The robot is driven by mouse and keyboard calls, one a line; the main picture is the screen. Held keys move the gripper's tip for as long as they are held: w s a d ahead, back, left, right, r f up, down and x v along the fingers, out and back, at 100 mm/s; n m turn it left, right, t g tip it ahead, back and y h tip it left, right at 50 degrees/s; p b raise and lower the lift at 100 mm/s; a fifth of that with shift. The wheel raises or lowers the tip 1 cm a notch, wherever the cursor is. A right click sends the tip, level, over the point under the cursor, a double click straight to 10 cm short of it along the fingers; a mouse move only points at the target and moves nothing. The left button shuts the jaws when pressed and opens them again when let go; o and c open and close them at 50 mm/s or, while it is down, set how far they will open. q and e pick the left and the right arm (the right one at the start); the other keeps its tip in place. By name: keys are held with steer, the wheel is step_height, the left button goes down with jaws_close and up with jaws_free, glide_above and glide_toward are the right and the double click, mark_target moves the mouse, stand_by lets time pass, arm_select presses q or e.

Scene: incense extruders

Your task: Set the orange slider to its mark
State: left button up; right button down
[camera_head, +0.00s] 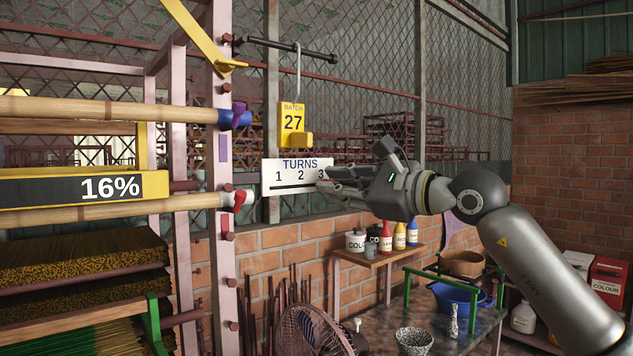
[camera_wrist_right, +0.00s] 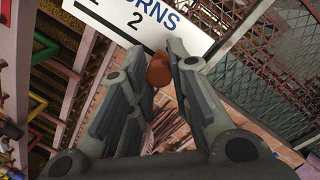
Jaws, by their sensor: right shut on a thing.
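The white TURNS board (camera_head: 297,164) with the numbers 1, 2 and 3 and a dark slot line below them hangs in the middle of the head view. It also shows at the top of the right wrist view (camera_wrist_right: 125,14). My right gripper (camera_head: 325,181) is at the board's right end, near the 3, and hides part of it. In the right wrist view the orange slider (camera_wrist_right: 159,70) sits between the fingertips, and the gripper is shut on it. The slider is hidden in the head view. I cannot make out its mark. My left gripper is not in view.
A yellow BATCH 27 tag (camera_head: 293,118) hangs above the board. A pink rack post (camera_head: 221,200) with bamboo poles and a 16% display (camera_head: 85,188) stands left. A fan (camera_head: 312,330) and a small shelf of bottles (camera_head: 375,257) are below.

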steer(key=shift+d+r, duration=0.1)
steer(key=shift+r, duration=0.05)
steer(key=c, duration=1.6)
jaws_free()
steer(key=shift+d, duration=0.1)
steer(key=o, duration=0.3)
steer(key=shift+w+d, duration=0.1)
steer(key=shift+w, duration=0.05)
steer(key=v, duration=1.2)
